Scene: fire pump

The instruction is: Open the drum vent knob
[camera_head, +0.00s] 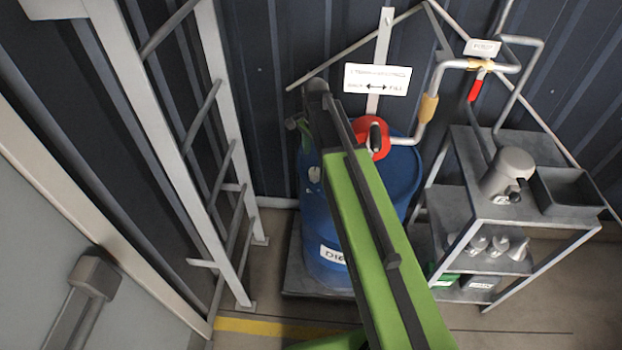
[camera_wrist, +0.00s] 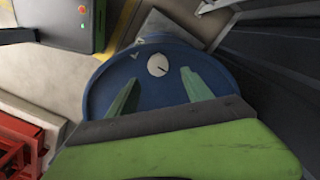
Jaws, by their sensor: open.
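The blue drum (camera_head: 312,235) stands against the wall in the head view, partly hidden behind my green arm. In the wrist view its round blue top (camera_wrist: 105,85) fills the middle. A small pale round knob (camera_wrist: 157,65) with a dark mark sits on that top. My gripper (camera_wrist: 160,87) is open, with its two green fingers apart and nothing between them. The knob appears just beyond the fingertips, roughly centred between them; I cannot tell the height gap.
A red pump part (camera_head: 373,138) with a pipe rises at the drum's top right, close to my arm. A sign (camera_head: 377,79) hangs behind. A ladder (camera_head: 185,150) stands left and a metal trolley (camera_head: 480,205) right. Floor shows in front.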

